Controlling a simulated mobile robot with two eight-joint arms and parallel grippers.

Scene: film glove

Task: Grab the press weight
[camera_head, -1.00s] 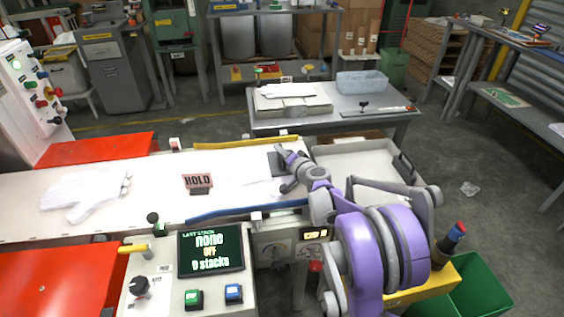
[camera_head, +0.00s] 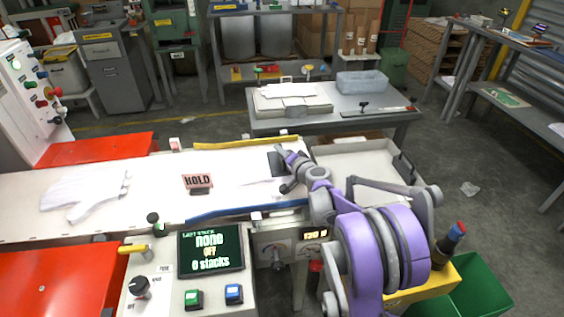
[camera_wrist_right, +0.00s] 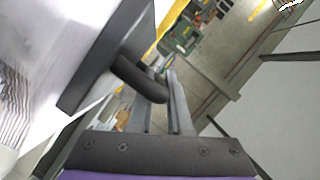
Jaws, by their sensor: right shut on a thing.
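The press weight is a dark grey block (camera_head: 276,163) with a handle, near the right end of the white belt. In the right wrist view its flat plate (camera_wrist_right: 100,70) shows at the left, with the curved dark handle (camera_wrist_right: 140,80) reaching between my fingers. My right gripper (camera_head: 284,157) is shut on this handle; its two grey fingers (camera_wrist_right: 164,104) show in the wrist view. The block stands close to the belt; I cannot tell whether it touches it. White gloves lie flat on the belt at the left (camera_head: 82,190). My left gripper is not in view.
A "HOLD" sign (camera_head: 198,182) stands mid-belt. A blue bar (camera_head: 245,210) and a yellow bar (camera_head: 245,143) run along the belt edges. A control panel with a screen (camera_head: 211,250) stands in front. A white tray (camera_head: 350,160) lies beyond the belt's right end.

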